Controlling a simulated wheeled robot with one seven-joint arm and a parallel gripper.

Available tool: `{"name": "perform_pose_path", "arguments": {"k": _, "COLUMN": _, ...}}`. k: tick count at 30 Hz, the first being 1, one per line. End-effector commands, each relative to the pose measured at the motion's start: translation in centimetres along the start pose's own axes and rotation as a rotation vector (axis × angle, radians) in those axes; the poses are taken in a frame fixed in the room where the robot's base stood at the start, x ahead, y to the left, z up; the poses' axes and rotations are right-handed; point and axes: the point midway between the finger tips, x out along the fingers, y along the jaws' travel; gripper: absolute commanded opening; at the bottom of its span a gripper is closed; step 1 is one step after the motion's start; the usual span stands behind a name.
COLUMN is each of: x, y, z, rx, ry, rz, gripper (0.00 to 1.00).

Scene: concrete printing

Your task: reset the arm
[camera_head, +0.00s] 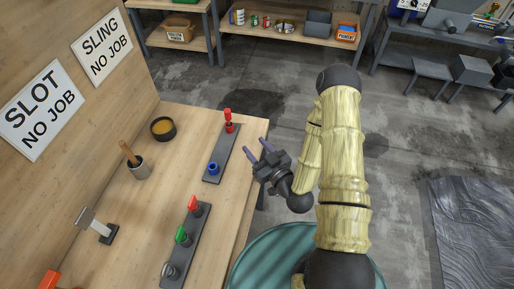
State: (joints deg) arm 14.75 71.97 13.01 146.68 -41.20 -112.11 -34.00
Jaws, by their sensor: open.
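My arm, in a pale yellow sleeve, rises at the right of centre and bends back down. My gripper (259,151) hangs at its end with two purple-grey fingers spread apart. It is open and nothing is between the fingers. It is just past the right edge of the wooden workbench (140,235), pointing up and left. It is apart from the dark strip (221,153) with a red-handled part (228,120) and a blue ring-like part (213,168).
A second strip (187,243) holds red, green and grey parts. Wall signs are behind. Shelves (290,40) stand at the back. Open floor lies right of my arm.

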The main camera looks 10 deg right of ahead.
Motion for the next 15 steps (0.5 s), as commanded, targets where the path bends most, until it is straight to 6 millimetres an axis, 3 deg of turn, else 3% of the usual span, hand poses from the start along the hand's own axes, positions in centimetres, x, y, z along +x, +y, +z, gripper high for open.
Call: {"name": "perform_pose_path", "arguments": {"k": 15, "x": 0.89, "y": -0.13, "z": 0.03, "rx": -0.044, "ry": -0.084, "rz": -0.048, "gripper": 0.46}}
